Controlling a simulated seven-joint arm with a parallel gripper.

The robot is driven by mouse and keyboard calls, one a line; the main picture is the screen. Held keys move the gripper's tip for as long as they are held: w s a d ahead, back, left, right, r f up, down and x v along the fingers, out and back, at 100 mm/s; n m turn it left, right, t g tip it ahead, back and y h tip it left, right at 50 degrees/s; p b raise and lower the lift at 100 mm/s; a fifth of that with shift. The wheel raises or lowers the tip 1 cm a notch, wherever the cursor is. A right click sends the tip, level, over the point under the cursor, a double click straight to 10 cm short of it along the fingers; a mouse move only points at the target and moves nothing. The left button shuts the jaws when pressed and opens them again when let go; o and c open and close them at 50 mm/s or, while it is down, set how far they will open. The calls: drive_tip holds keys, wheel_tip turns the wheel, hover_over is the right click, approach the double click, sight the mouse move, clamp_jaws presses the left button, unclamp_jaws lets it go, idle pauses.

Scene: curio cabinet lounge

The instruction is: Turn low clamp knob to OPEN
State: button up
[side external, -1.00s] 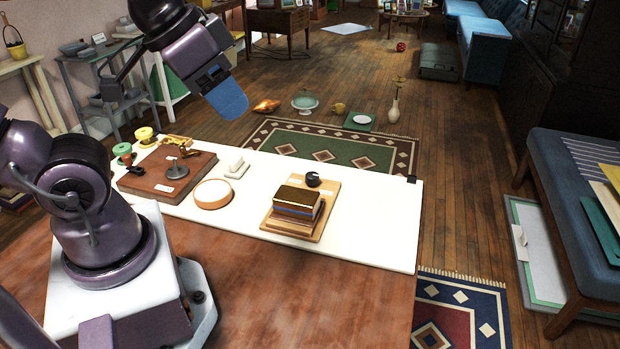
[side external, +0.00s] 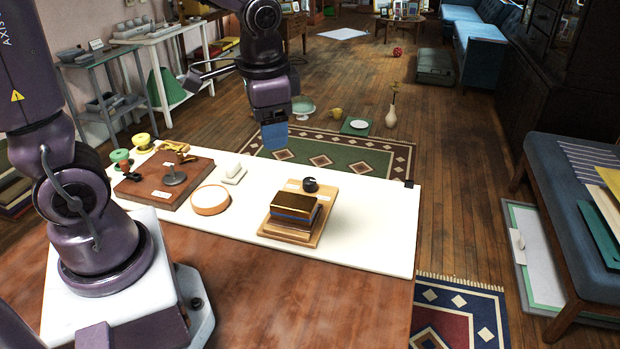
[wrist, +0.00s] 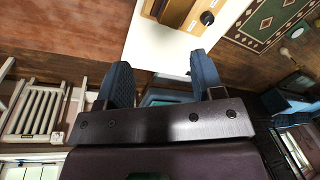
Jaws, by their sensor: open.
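A small black knob (side external: 310,185) sits on a light wooden board (side external: 325,202) near its back edge, beside a dark block with a gold top and a blue band (side external: 294,209). The knob also shows in the wrist view (wrist: 207,18), near the top. Pale labels lie next to the knob; their text is too small to read. My gripper (side external: 274,136) is in the air behind and to the left of the knob, pointing down. In the wrist view its two blue fingers (wrist: 160,80) are apart with nothing between them.
A brown wooden board (side external: 190,190) with a grey stand and brass piece lies left on the white table mat (side external: 370,225). A round wood-rimmed dish (side external: 210,200) and a white block (side external: 233,173) lie between the boards. The mat's right side is clear.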

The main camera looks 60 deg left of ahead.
drive_tip(key=w+a+f+m+g+y, duration=0.2)
drive_tip(key=w+a+f+m, duration=0.5)
drive_tip(key=w+f+m, duration=0.4)
drive_tip(key=m+t, duration=0.1)
drive_tip(key=m, duration=0.4)
approach(309, 180)
drive_tip(key=shift+y, duration=0.4)
drive_tip(key=x, duration=0.9)
drive_tip(key=shift+d+f, duration=0.2)
drive_tip(key=shift+d, duration=0.1)
drive_tip(key=c, duration=0.9)
